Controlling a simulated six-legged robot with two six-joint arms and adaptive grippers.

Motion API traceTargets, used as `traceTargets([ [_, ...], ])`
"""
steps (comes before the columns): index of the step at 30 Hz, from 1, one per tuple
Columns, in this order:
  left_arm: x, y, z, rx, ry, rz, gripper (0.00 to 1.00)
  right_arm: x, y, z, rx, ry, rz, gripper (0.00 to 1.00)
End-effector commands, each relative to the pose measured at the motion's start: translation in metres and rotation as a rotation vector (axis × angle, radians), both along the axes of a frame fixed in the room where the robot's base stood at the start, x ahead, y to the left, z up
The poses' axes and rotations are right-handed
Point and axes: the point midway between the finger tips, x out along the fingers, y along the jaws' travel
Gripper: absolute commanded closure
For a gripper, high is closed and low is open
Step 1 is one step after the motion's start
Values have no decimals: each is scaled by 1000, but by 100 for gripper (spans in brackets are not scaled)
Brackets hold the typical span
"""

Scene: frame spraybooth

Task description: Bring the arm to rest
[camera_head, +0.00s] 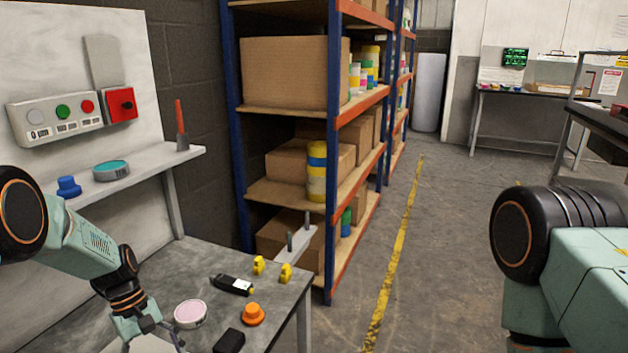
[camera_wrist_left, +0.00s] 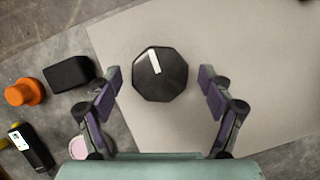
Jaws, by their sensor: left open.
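My left arm comes in from the left in the head view, and its gripper (camera_head: 160,338) is at the bottom edge, low over the grey table (camera_head: 190,258), partly cut off. In the left wrist view my left gripper (camera_wrist_left: 160,82) is open, its two fingers spread apart. A black eight-sided piece with a white mark (camera_wrist_left: 152,62) shows between the fingertips, with gaps on both sides. It is over a pale flat sheet (camera_wrist_left: 255,60). My right arm shows at the right of the head view, but its gripper is out of view.
On the table are an orange knob (camera_head: 253,314), a black block (camera_head: 229,341), a pink-topped round tin (camera_head: 190,313), a black handheld device (camera_head: 232,285) and two yellow pieces (camera_head: 286,272). A ledge (camera_head: 130,172) with a control box (camera_head: 58,115) above stands behind. Shelving (camera_head: 233,140) rises beyond.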

Motion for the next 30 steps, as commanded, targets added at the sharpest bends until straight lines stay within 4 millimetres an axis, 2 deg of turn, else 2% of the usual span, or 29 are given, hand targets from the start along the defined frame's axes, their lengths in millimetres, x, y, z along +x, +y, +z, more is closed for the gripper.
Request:
traceTargets([
  [9,-4,1,2,-2,3,441,20,0,0,14,0,0,0,50],
  [16,-6,1,1,-2,3,743,20,0,0,17,0,0,0,50],
  [24,-7,1,-1,-3,2,1061,20,0,0,9,0,0,0,50],
  [30,-8,0,-1,-2,2,1225,20,0,0,1,0,0,0,50],
])
